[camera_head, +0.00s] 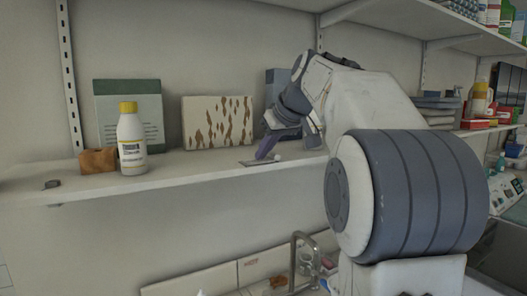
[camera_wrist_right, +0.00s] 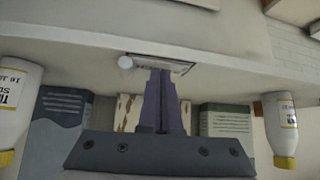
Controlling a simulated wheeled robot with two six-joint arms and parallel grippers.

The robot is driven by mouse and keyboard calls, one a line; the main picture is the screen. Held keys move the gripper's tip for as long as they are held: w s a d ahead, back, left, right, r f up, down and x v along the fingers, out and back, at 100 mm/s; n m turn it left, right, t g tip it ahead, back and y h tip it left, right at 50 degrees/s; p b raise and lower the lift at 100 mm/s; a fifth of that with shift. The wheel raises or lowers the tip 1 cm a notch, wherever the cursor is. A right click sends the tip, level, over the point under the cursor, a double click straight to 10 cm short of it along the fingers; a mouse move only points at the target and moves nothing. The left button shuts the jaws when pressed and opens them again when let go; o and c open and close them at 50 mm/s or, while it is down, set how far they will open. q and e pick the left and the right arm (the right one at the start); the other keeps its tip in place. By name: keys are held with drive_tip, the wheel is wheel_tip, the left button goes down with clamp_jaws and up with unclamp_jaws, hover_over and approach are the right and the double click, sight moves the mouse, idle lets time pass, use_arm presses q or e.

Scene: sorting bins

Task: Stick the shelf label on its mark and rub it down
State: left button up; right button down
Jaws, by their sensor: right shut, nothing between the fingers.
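The shelf label (camera_head: 250,163) is a small pale strip lying on the shelf surface near its front edge. In the right wrist view the label (camera_wrist_right: 183,67) shows with a dark outline around part of it, which looks like the mark; I cannot tell how exactly they line up. My right gripper (camera_head: 262,156) is shut and empty, with its purple fingers pointing down at the label. In the wrist view the fingertips (camera_wrist_right: 160,72) are at the label and hide part of it; whether they touch is unclear. My left gripper is not in view.
A small white round thing (camera_head: 278,158) sits beside the label. On the shelf (camera_head: 200,168) stand a yellow-capped bottle (camera_head: 131,140), a brown block (camera_head: 98,161), a green-grey box (camera_head: 115,95) and a brown-spotted box (camera_head: 217,122). A faucet (camera_head: 294,262) is below.

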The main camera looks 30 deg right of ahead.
sight(245, 162)
drive_tip(key=shift+w+a, duration=0.15)
drive_tip(key=shift+a, duration=1.25)
drive_tip(key=shift+f+b, duration=0.1)
drive_tip(key=shift+b, duration=0.25)
drive_tip(key=shift+f, duration=0.15)
drive_tip(key=shift+a, duration=0.3)
drive_tip(key=shift+d, duration=0.3)
